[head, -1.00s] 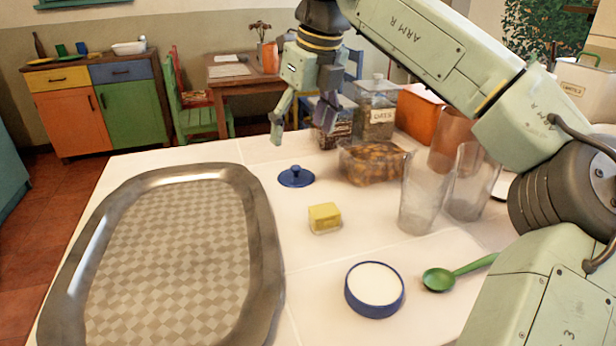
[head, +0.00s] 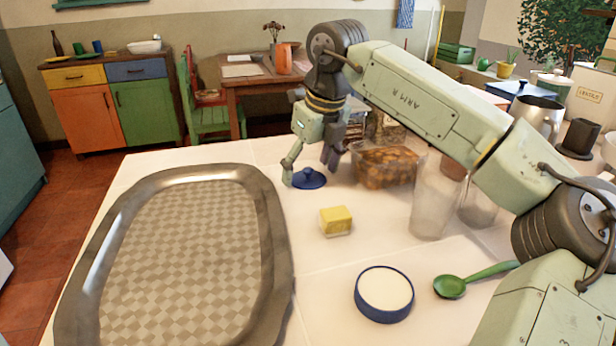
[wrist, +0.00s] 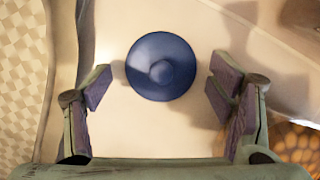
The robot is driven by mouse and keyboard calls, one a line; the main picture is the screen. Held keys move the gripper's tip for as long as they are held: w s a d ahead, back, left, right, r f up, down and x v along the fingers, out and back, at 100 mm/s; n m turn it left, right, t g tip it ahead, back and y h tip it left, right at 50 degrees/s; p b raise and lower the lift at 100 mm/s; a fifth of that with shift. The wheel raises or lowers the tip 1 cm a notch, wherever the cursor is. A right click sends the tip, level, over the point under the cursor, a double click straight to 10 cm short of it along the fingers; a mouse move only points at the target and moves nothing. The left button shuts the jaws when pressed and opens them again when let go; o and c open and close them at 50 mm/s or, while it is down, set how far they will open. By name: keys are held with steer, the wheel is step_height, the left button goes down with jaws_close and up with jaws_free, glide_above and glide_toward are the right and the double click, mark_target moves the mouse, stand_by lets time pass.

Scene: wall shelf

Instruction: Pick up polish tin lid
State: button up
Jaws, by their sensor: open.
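The polish tin lid is a small dark blue disc with a round knob; the blue lid (head: 309,179) lies on the white table in the head view. It also shows in the wrist view (wrist: 161,67), near the top middle. My gripper (head: 309,173) is low over the table at the lid. Its fingers (wrist: 161,90) are open, one on each side of the lid, with a gap on both sides. A round blue-rimmed tin with white contents (head: 385,292) stands at the front of the table.
A large metal tray (head: 272,240) fills the left of the table. A butter block (head: 336,220) lies in front of the lid. A glass bowl of brown food (head: 388,166) stands close right of my gripper. A clear glass (head: 433,205) and green spoon (head: 473,280) are further right.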

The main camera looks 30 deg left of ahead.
steer(key=c, duration=1.4)
